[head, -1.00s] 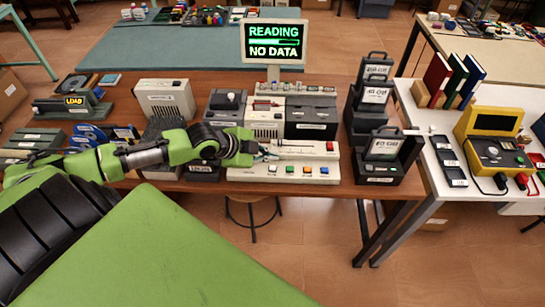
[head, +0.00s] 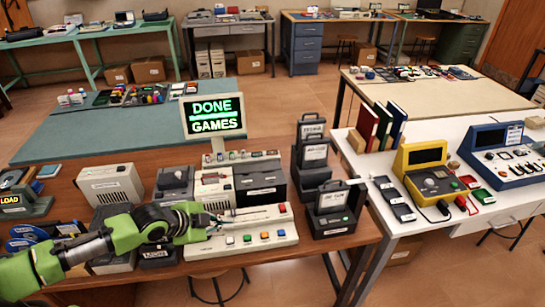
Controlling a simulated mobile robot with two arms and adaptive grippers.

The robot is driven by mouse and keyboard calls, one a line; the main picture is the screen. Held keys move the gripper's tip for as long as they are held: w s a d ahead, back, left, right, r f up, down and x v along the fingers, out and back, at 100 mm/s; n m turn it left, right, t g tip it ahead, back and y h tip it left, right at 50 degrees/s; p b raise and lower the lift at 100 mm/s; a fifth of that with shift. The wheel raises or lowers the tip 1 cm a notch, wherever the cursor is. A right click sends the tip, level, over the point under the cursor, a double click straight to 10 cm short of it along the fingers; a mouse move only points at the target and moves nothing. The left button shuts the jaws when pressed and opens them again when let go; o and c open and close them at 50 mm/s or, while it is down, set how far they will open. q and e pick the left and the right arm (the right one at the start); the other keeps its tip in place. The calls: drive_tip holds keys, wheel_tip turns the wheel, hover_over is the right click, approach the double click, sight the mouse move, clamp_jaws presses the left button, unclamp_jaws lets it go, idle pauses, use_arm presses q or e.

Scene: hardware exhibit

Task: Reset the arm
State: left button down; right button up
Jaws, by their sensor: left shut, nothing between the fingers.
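My left arm (head: 90,247), green and black, comes in from the left edge in the head view. Its gripper (head: 212,224) is shut and empty, over the left end of a white console (head: 243,247) with coloured buttons. I cannot tell whether the fingertips touch the console. My right gripper is not in view. A screen (head: 212,117) behind the console reads "DONE GAMES".
Black cartridge holders (head: 333,210) stand right of the console. Drive units (head: 260,185) stand behind it, a beige box (head: 110,184) at left. The white table (head: 440,230) at right holds a yellow case (head: 430,175). Floor shows in front.

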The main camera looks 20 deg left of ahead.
use_arm(q)
drive_tip(key=s+d+f+n+g, duration=0.25)
drive_tip(key=s+d+f, duration=0.25)
drive_tip(key=s+d, duration=0.75)
drive_tip(key=s+r+n+g+y, duration=0.2)
drive_tip(key=s+n+y, duration=0.1)
drive_tip(key=s+n, duration=0.7)
drive_tip(key=s+f+m+g+b, duration=0.1)
drive_tip(key=s+f+g+b, duration=0.2)
drive_tip(key=f, duration=2.7)
drive_tip(key=s+a+f+b, duration=0.2)
drive_tip(key=s+a+f, duration=0.1)
drive_tip(key=s+f, duration=1.4)
drive_tip(key=shift+s+a+f+y, duration=0.2)
drive_tip(key=shift+s+f+y, duration=0.1)
drive_tip(key=shift+s+f, duration=0.05)
